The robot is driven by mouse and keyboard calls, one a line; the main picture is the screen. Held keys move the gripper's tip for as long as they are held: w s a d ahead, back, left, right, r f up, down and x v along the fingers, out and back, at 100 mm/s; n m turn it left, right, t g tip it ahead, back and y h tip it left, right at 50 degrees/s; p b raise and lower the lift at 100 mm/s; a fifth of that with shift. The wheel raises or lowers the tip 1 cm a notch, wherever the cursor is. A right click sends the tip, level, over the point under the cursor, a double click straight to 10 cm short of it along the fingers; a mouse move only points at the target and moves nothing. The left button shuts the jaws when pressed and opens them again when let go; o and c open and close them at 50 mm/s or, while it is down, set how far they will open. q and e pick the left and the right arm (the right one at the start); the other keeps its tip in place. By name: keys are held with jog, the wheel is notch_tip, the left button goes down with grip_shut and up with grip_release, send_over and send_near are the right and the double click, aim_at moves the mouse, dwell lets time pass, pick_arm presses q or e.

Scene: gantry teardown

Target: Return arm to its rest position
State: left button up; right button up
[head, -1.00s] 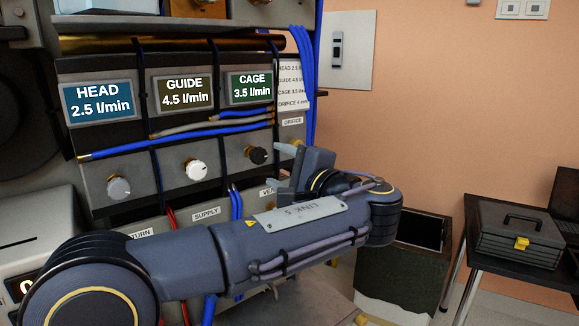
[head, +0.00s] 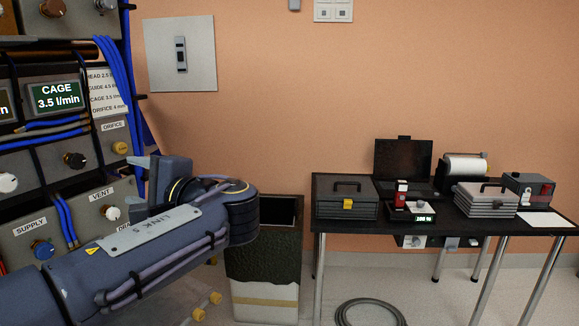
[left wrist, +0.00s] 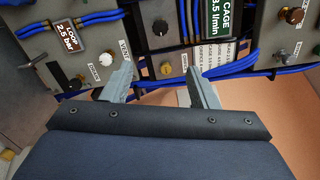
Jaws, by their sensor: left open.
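My left arm (head: 150,235) reaches in from the lower left of the head view, its forearm in front of the lower part of the valve panel (head: 30,165). My left gripper (left wrist: 162,82) is open and empty in the left wrist view, its two fingers spread apart toward the panel. The yellow orifice knob (left wrist: 165,67) shows between the fingers there, beyond them, and it also shows in the head view (head: 119,148). In the head view the gripper is seen side-on, partly hidden by the wrist. My right gripper is not in view.
A dark-topped bin (head: 264,290) stands on the floor just right of my wrist. A black table (head: 410,214) on the right holds a toolbox (head: 346,205), a laptop (head: 403,162) and other equipment. A coiled hose (head: 370,312) lies on the floor. The wall above the table is mostly clear.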

pick_arm(q)
jog(key=s+a+f+n+g+h+p, duration=0.1)
jog(key=s+a+f+g+h+p, duration=0.1)
jog(key=s+a+f+h, duration=0.35)
jog(key=s+a+f+n+g+h+p, duration=0.1)
jog(key=s+a+f+g+h+p, duration=0.2)
jog(key=s+f, duration=0.45)
jog(key=s+d+f+n+t+h+p, duration=0.1)
jog(key=s+d+f+n+h+p, duration=0.1)
jog(key=s+d+f+n+h, duration=0.2)
jog(key=s+d+f+n+t+h+p, duration=0.1)
jog(key=s+d+f+n+h+p, duration=0.1)
jog(key=s+d+h, duration=0.5)
jog(key=s+d+f+n, duration=0.1)
jog(key=s+d+n, duration=0.1)
jog(key=d, duration=0.1)
jog(key=shift+f, duration=0.4)
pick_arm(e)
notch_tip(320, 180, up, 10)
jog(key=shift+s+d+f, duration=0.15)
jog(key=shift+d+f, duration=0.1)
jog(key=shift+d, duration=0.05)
